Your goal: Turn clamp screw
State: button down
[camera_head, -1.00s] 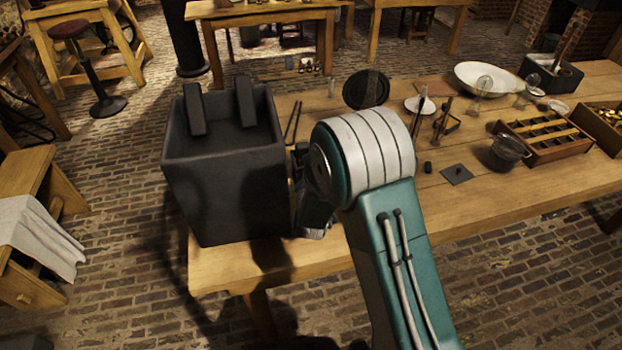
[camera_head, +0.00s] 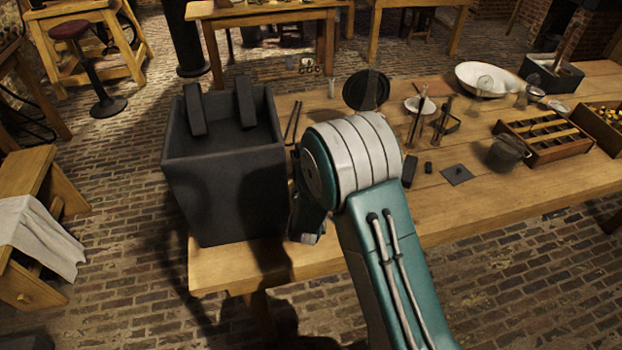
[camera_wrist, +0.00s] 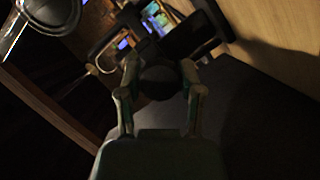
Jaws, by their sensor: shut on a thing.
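My gripper (camera_wrist: 160,72) is in the wrist view, its two fingers on either side of a dark round knob (camera_wrist: 158,83), apparently the clamp screw's head. It is shut on this knob. The view is dark, so the thread and what the screw is fixed to cannot be made out. In the head view my own arm hides the fingers and the screw, beside the right side of the large dark open jar (camera_head: 225,190) at the table's left end. Two dark bars (camera_head: 195,110) stick up from the jar's back rim.
The wooden table (camera_head: 450,215) stretches right. On it are a black disc (camera_head: 366,90), a small dark block (camera_head: 410,171), a small dark plate (camera_head: 457,175), a dark pot (camera_head: 507,152), a compartmented tray (camera_head: 545,157) and a white bowl (camera_head: 482,78). The table's front right is clear.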

jog(key=shift+c, duration=1.5)
grip_release()
jog(key=shift+a+r, duration=0.15)
jog(key=shift+a, duration=0.15)
jog(key=shift+o, duration=0.3)
jog(key=shift+d, duration=0.1)
jog(key=shift+d+m+g+y, duration=0.1)
jog(key=shift+m+g+y, duration=0.5)
jog(key=shift+m, duration=0.6)
jog(key=m+y, duration=0.2)
jog(key=m, duration=0.1)
jog(key=shift+d+g, duration=0.1)
jog(key=shift+g, duration=0.3)
jog(key=m+y, duration=0.2)
jog(key=m, duration=0.1)
jog(key=shift+m+g, duration=0.3)
jog(key=shift+d+m+y, duration=0.15)
jog(key=shift+m+y, duration=0.65)
jog(key=shift+m, duration=0.1)
jog(key=v, duration=1)
jog(key=shift+s, duration=0.3)
